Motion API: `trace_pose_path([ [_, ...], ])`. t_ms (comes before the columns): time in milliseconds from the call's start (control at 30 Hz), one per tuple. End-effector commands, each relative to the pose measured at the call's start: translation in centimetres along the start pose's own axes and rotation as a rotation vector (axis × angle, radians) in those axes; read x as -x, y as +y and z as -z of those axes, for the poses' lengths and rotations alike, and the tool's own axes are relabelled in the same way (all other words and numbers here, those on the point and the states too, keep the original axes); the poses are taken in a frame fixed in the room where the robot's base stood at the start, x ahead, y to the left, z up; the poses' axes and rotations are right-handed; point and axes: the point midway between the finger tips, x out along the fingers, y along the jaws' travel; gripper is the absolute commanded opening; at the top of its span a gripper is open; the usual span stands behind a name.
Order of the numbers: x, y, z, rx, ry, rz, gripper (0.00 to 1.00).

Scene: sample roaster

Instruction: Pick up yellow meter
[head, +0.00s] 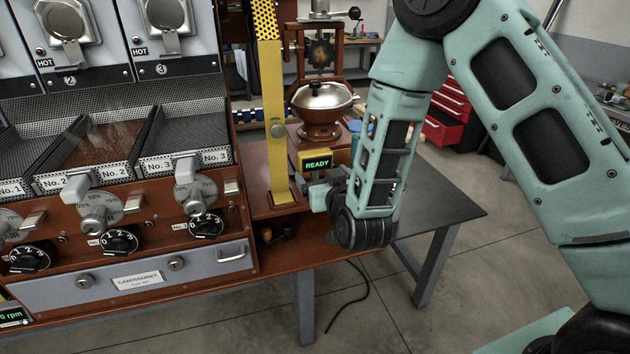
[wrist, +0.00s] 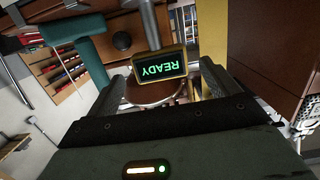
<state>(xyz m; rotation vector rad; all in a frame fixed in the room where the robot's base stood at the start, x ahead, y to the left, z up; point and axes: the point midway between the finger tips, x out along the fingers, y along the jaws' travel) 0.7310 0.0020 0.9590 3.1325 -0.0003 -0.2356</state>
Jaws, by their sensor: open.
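The yellow meter (head: 314,163) is a small yellow-framed box with a dark screen reading READY in green. It sits on the reddish wooden bench, in front of the copper roaster. In the wrist view the meter (wrist: 157,67) appears upside down, near the middle and a little above the gap between my fingers. My gripper (head: 318,186) is open and empty, close to the meter, just below it in the head view. In the wrist view my gripper (wrist: 160,98) has one finger on each side of the meter's line. Whether the fingertips touch it I cannot tell.
A yellow upright post (head: 275,115) stands just left of the meter. The large sample machine (head: 130,205) with dials fills the left side. The grey tabletop (head: 440,195) to the right is clear.

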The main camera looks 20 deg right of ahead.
Motion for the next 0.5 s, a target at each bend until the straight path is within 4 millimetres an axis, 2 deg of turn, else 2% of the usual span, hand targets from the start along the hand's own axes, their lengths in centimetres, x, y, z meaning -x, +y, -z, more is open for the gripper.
trace_pose_path([
  [133, -2.5, 0.0, 0.2, -0.002, 0.001, -0.001, 0.87],
  [367, -4.1, 0.1, 0.2, 0.0, 0.001, -0.001, 0.87],
  [500, -5.9, 0.2, 0.7, -0.001, 0.001, -0.002, 0.87],
])
